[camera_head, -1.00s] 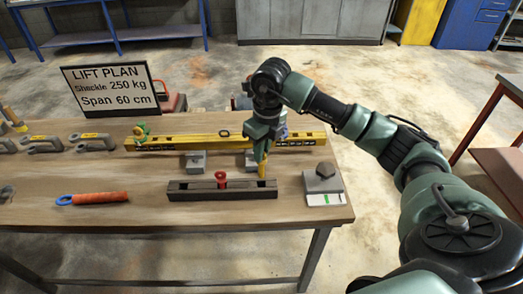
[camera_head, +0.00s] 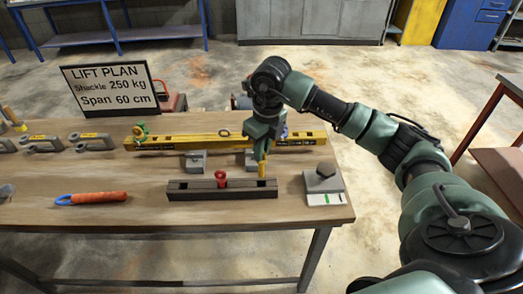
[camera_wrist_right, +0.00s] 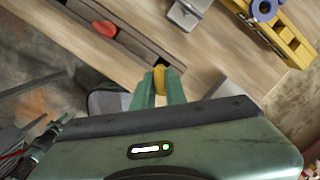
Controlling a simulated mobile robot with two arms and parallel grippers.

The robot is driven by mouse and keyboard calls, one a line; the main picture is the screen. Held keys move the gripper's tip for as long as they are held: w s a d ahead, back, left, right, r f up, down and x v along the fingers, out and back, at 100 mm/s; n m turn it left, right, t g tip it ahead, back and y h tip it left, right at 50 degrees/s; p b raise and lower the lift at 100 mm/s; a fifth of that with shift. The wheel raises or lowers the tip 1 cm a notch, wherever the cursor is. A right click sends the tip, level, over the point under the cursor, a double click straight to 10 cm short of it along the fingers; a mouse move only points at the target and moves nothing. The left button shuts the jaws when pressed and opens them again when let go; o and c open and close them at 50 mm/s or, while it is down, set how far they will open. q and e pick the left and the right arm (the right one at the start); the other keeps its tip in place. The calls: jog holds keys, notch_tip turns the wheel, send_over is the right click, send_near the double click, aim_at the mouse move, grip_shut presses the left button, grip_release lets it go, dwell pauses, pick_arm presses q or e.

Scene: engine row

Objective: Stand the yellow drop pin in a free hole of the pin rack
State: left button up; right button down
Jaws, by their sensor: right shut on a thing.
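The yellow drop pin (camera_head: 261,168) is upright in my right gripper (camera_head: 262,156), which is shut on it. It is at the right end of the dark pin rack (camera_head: 205,193). Its lower end meets the rack's top edge in the picture; I cannot tell whether the tip is inside a hole. A red pin (camera_head: 221,179) stands in the rack near its middle. The right wrist view shows the yellow pin's top (camera_wrist_right: 159,76) between my fingertips (camera_wrist_right: 158,90), beside the rack (camera_wrist_right: 130,38) and red pin (camera_wrist_right: 105,28). My left gripper is not in view.
A yellow beam (camera_head: 180,142) lies behind the rack, with grey blocks (camera_head: 195,161) before it. A grey weight (camera_head: 323,181) sits right of the rack. An orange-handled tool (camera_head: 98,198) lies left. Several shackles (camera_head: 45,143) and a lift plan sign (camera_head: 110,88) are further back.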

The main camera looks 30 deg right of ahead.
aim_at(261, 175)
dwell(0.5)
jog(key=shift+f, duration=0.15)
jog(key=shift+f+b, duration=0.35)
jog(key=shift+b, duration=0.15)
jog(key=shift+f+b, duration=2.6)
jog(key=shift+f, duration=0.7)
jog(key=c, duration=1.4)
grip_release()
jog(key=shift+o, duration=0.2)
jog(key=r, duration=0.2)
jog(key=r+b, duration=0.1)
jog(key=r, duration=0.2)
jog(key=s+r, duration=0.1)
jog(key=r, duration=0.1)
jog(key=shift+d+r, duration=0.15)
jog(key=shift+r, duration=0.25)
